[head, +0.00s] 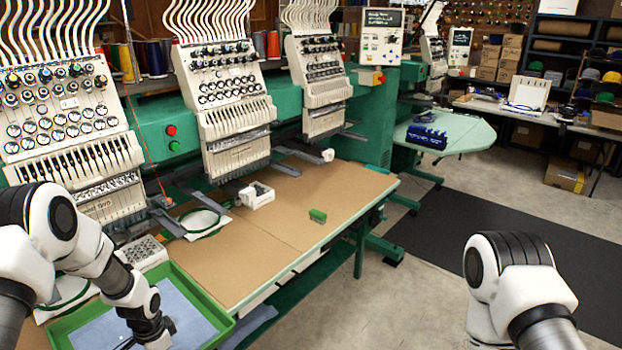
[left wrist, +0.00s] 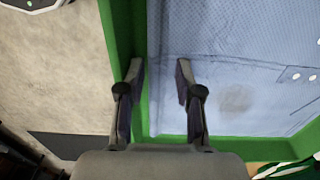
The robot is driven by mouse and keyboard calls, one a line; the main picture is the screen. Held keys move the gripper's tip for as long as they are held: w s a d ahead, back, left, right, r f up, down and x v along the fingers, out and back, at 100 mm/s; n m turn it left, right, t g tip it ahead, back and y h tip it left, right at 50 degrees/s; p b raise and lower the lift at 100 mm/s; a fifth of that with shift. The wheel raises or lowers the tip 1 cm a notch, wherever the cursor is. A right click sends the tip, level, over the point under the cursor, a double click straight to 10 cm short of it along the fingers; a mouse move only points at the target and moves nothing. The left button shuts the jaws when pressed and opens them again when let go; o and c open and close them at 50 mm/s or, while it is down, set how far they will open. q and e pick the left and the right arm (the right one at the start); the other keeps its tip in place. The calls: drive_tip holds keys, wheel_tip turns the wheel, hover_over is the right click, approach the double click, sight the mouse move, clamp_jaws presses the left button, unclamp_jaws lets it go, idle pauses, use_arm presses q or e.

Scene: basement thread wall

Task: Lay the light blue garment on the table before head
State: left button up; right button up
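The light blue garment (head: 190,306) lies in a green tray (head: 206,292) at the bottom left of the head view. It also fills the right of the left wrist view (left wrist: 235,65), with small pale buttons near the right edge. My left gripper (left wrist: 159,75) is open and empty over the tray's side; one finger shows against the green wall (left wrist: 122,35), the other against the garment. The left gripper is low over the tray in the head view (head: 148,335). My right gripper is out of view.
On the table are a small green object (head: 317,215), a white box (head: 256,195), a white cup (head: 328,155) and a green-ringed hoop (head: 205,222). A grey perforated box (head: 143,253) stands behind the tray. The table's middle and front are mostly clear.

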use_arm(q)
drive_tip(key=shift+f, duration=0.1)
clamp_jaws()
wheel_tip(320, 180, up, 7)
drive_tip(key=p, duration=0.5)
idle(0.4)
